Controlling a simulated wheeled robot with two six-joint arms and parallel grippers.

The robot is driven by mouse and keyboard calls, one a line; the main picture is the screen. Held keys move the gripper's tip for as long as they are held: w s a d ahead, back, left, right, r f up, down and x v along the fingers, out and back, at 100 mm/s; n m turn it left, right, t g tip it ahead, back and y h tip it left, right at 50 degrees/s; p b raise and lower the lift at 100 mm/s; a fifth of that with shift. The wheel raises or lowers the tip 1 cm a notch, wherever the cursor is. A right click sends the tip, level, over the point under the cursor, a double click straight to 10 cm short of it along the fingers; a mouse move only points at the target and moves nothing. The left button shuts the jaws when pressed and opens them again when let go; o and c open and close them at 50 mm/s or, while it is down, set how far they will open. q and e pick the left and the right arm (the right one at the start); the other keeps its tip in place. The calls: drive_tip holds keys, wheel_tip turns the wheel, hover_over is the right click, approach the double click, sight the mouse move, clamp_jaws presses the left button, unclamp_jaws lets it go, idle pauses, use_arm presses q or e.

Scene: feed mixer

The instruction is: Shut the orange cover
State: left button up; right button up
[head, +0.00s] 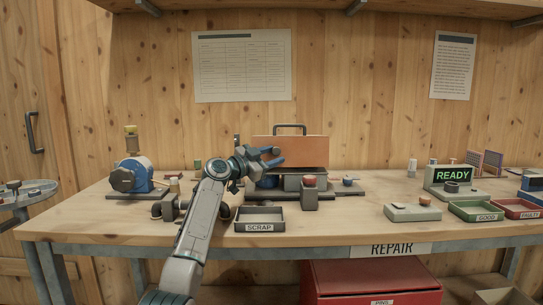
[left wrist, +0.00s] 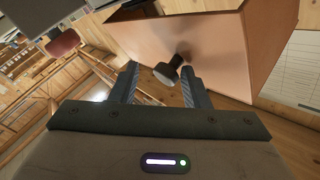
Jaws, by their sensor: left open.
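The orange cover (head: 292,149) stands raised above the grey machine in the middle of the bench, its broad face towards me. A dark handle (head: 290,127) shows at its top edge. In the left wrist view the cover (left wrist: 200,35) fills the upper middle, with a black knob (left wrist: 168,72) standing out from it. My left gripper (head: 277,157) is at the cover's left part. Its fingers (left wrist: 159,82) are open, with the knob between their tips, closer to the right finger. I cannot tell whether they touch it. My right gripper is not in view.
A scrap tray (head: 260,226) and a grey block with a red-brown top (head: 310,193) stand in front of the machine. A blue motor-like unit (head: 132,175) is at the left. A ready display (head: 452,177) and green and red trays (head: 478,211) are at the right.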

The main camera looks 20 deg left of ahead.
use_arm(q)
wheel_tip(320, 180, up, 4)
drive_tip(key=shift+w+a+f, duration=0.15)
drive_tip(key=shift+f, duration=0.05)
drive_tip(key=s+d+r, duration=0.1)
drive_tip(key=s+d, duration=0.3)
drive_tip(key=s, duration=1.1)
drive_tip(key=shift+s+r, duration=0.15)
drive_tip(key=shift+s, duration=0.25)
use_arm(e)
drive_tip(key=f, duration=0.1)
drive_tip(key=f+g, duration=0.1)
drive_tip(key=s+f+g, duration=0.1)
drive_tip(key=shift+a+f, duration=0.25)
use_arm(q)
drive_tip(key=shift+d, duration=0.1)
